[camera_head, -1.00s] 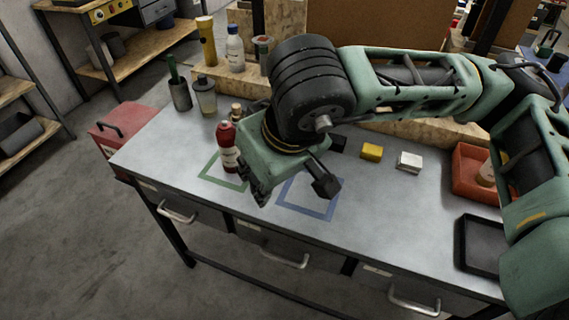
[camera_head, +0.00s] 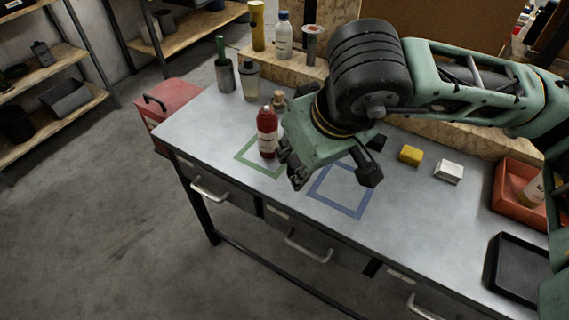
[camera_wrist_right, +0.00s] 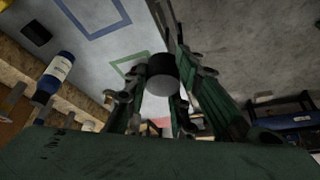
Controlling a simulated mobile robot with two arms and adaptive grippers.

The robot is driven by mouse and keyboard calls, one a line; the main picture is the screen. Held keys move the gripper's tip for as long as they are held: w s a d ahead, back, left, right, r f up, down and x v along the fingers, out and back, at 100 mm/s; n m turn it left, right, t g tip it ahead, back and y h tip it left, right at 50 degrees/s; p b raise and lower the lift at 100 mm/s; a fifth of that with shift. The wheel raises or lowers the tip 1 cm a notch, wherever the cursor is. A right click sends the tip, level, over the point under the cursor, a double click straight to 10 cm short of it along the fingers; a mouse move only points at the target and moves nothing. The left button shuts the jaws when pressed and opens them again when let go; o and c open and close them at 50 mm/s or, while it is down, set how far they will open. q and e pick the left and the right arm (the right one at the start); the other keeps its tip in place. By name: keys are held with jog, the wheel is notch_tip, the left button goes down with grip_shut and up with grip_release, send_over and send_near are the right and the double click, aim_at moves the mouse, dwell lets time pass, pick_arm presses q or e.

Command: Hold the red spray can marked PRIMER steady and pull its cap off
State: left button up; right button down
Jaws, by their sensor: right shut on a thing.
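A red can (camera_head: 267,136) with a white label stands upright at the green square outline (camera_head: 247,161) on the bench. Its lettering is too small to read. My right gripper (camera_head: 333,174) is just right of the can, above the bench. In the head view its wrist hides what it holds. In the right wrist view its fingers (camera_wrist_right: 158,98) are shut around a short dark cylinder with a grey end (camera_wrist_right: 164,80), which looks like a cap. I cannot tell whether the gripper touches the red can. My left gripper is in neither view.
Yellow (camera_head: 411,155) and white (camera_head: 449,172) blocks, a red bin (camera_head: 512,207) and a black tray (camera_head: 515,265) are further right. The front middle of the bench is clear.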

aim_at(295, 172)
jog(key=s+d+r+m+h, duration=0.2)
jog(key=s+d+r+m, duration=0.1)
jog(key=d+r+m, duration=0.15)
jog(key=w+a+m+h, duration=0.1)
jog(key=w+a+m, duration=0.3)
jog(key=w+a, duration=0.55)
jog(key=s+d+f+n+g+y, duration=0.1)
jog(key=s+d+f+n+y, duration=0.1)
jog(key=f+n, duration=0.3)
jog(key=s+d+f+n+g+y, duration=0.1)
jog(key=s+d+f+n+y, duration=0.1)
jog(key=n, duration=1)
notch_tip(295, 172, down, 3)
jog(key=shift+s+r+g+y, duration=0.15)
jog(key=shift+s+g+y, duration=0.15)
jog(key=shift+y, duration=0.3)
